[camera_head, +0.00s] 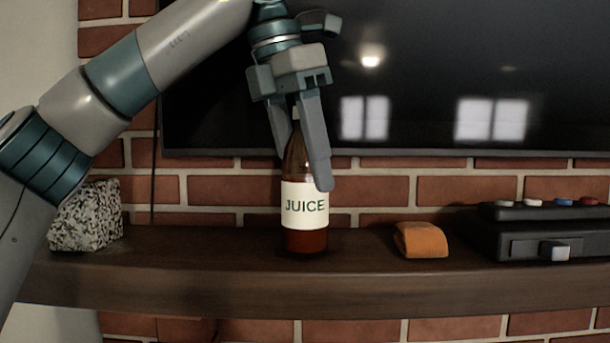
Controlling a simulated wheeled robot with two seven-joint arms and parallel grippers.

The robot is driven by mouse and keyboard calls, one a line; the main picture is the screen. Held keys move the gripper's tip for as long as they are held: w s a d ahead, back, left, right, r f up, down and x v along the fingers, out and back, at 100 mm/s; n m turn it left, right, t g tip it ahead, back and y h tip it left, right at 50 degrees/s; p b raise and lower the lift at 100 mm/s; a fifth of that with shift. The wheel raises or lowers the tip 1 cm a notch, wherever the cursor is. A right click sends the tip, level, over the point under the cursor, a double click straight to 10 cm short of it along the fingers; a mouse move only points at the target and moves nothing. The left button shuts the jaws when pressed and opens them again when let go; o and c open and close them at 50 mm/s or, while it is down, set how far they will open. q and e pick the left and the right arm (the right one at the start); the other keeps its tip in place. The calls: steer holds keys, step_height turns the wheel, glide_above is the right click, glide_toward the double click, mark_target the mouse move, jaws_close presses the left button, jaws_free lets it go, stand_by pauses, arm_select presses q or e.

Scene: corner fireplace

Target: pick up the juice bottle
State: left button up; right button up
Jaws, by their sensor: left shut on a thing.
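The juice bottle (305,206) stands upright on the dark wooden mantel shelf (230,285). It is brown glass with a white label reading JUICE. My left gripper (307,168) comes down from above and is shut on the bottle's neck and shoulder, one finger in front at the right and one at the left. The fingers hide part of the neck. The bottle's base appears to touch the shelf, or to be very close to it. My right gripper is not in view.
A folded orange cloth-like item (420,240) lies right of the bottle. A black console with coloured buttons (540,232) sits at the far right. A speckled block (88,215) stands at the left. A dark television (400,80) hangs on the brick wall behind.

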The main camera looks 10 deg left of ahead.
arm_select(q)
steer(key=shift+s+r, duration=0.1)
steer(key=shift+r, duration=0.15)
step_height(320, 180, up, 6)
steer(key=shift+f, duration=0.1)
steer(key=shift+s+d+b, duration=0.1)
steer(key=shift+s+b, duration=0.2)
steer(key=shift+b, duration=0.05)
steer(key=s+d+b, duration=0.2)
steer(key=s+b, duration=0.1)
steer(key=s, duration=0.6)
steer(key=s+d+b, duration=0.1)
steer(key=s+b, duration=0.2)
steer(key=s, duration=0.6)
steer(key=shift+s+d, duration=0.35)
steer(key=shift+d, duration=0.05)
steer(key=shift+w, duration=0.1)
